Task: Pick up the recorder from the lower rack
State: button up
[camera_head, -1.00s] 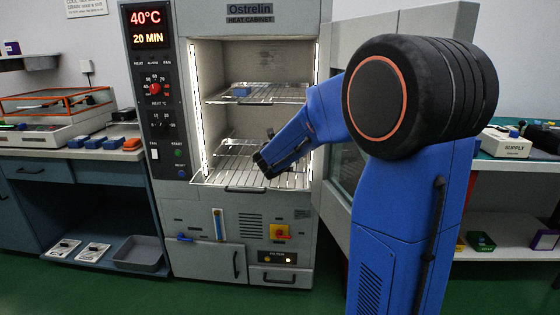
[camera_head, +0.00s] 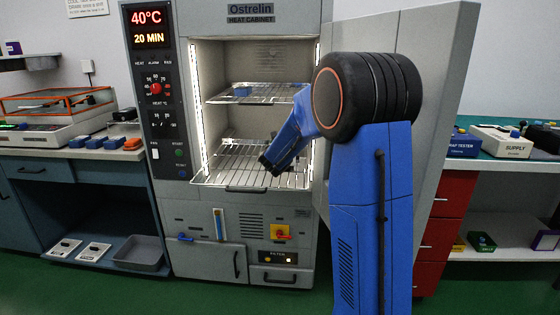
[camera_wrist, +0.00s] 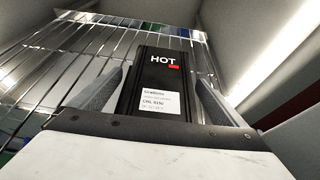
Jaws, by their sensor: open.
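The recorder (camera_wrist: 165,85) is a black block with "HOT", a small red mark and a white label on its face. In the wrist view it lies between the two fingers of my gripper (camera_wrist: 163,78), which are apart, with one finger along each side. I cannot tell whether either finger touches it. In the head view my gripper (camera_head: 268,164) is inside the heat cabinet, low over the lower wire rack (camera_head: 228,168). The recorder cannot be made out there behind my gripper and arm.
The upper rack (camera_head: 268,93) holds a blue item (camera_head: 242,91). The open cabinet door (camera_head: 420,100) stands to the right, close behind my arm. The cabinet display (camera_head: 150,27) reads 40°C and 20 MIN. A side bench (camera_head: 95,153) with small coloured items is on the left.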

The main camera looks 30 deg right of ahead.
jog(key=shift+w+d+f, duration=0.1)
jog(key=shift+w, duration=0.05)
jog(key=c, duration=1.6)
